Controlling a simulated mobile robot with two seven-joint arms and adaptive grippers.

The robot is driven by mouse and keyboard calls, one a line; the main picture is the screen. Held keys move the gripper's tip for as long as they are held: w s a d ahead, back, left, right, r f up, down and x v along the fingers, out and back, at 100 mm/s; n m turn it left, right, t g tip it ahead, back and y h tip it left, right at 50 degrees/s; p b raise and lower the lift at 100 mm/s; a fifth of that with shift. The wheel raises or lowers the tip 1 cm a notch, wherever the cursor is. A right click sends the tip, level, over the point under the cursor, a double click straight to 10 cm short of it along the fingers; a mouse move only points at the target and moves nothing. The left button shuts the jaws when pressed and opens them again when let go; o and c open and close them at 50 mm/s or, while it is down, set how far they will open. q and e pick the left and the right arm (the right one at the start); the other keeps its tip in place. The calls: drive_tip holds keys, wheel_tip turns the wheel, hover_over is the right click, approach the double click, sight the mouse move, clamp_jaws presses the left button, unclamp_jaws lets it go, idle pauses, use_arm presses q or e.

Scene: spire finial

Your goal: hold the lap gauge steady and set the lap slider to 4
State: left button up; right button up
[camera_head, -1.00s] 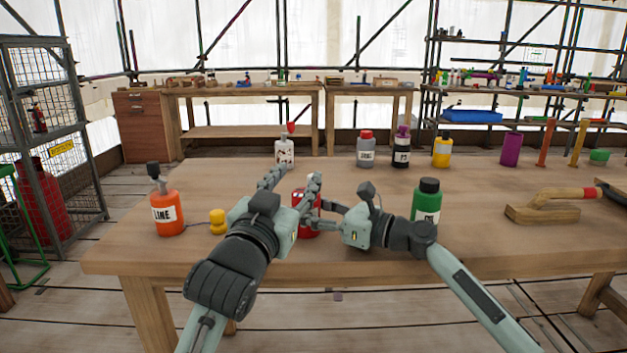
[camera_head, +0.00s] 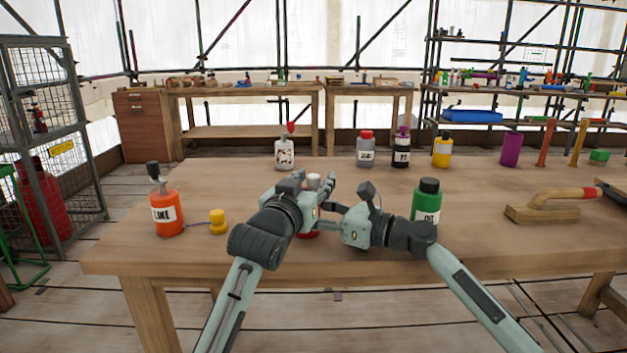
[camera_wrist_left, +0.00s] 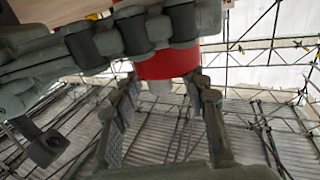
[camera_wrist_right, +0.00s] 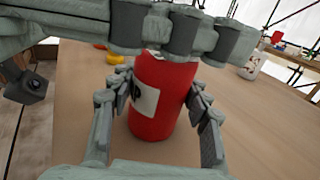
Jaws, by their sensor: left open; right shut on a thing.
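A red cylinder (camera_wrist_right: 165,95) with a white label stands on the table, in the right wrist view; it is likely the lap gauge. In the head view only a red sliver (camera_head: 308,234) shows below the grippers. My right gripper (camera_wrist_right: 160,110) is shut on its sides. I cannot make out the slider's scale or setting.
An orange bottle (camera_head: 168,213) and a yellow piece (camera_head: 218,222) are to the left. A green bottle (camera_head: 427,202) stands close to my right arm. A wooden float (camera_head: 545,208) lies at right. Several containers line the back. The front middle of the wooden table (camera_head: 480,253) is clear.

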use_arm(q)
drive_tip(key=shift+w, duration=0.15)
drive_tip(key=shift+c, duration=0.2)
clamp_jaws()
